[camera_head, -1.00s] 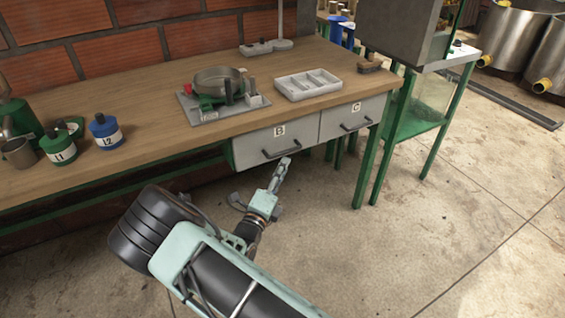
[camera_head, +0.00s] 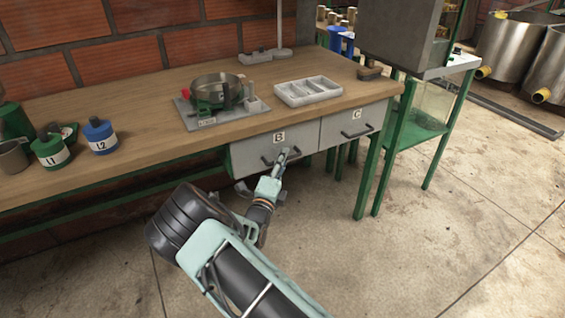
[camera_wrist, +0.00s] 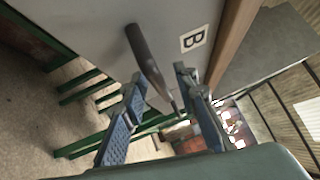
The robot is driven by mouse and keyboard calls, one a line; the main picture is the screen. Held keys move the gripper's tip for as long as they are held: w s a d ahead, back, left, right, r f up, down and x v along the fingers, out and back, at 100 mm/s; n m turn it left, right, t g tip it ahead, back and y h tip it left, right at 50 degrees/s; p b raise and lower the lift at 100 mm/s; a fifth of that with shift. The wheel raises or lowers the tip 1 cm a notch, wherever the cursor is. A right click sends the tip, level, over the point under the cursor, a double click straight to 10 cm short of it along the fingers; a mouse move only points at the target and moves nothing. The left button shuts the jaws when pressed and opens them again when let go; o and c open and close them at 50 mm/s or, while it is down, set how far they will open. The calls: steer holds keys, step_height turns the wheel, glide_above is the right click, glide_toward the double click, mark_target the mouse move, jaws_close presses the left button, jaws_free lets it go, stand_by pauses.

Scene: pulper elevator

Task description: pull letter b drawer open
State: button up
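The letter B drawer (camera_head: 248,155) is a grey front under the wooden bench top, with a B label above a dark bar handle (camera_head: 268,162). The drawer looks shut, its front level with the C drawer beside it. My gripper (camera_head: 287,155) is at the right part of the B handle. In the wrist view, the B drawer (camera_wrist: 90,25) fills the upper left, and the handle (camera_wrist: 146,58) runs towards the gap between the two blue-padded fingers of my gripper (camera_wrist: 155,115). The fingers are apart. I cannot tell whether they touch the handle.
The C drawer (camera_head: 345,128) is to the right of B. Green bench legs (camera_head: 368,172) stand at the right. The floor in front is clear.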

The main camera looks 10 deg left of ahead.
steer(key=shift+w, duration=0.1)
jaws_close()
stand_by(0.4)
steer(key=s+d+p, duration=0.6)
steer(key=s+d, duration=0.2)
steer(key=s, duration=0.3)
steer(key=s+d+p, duration=0.6)
steer(key=s+d, duration=0.1)
steer(key=s, duration=0.5)
steer(key=shift+s+d, duration=0.15)
steer(key=shift+d, duration=0.2)
jaws_free()
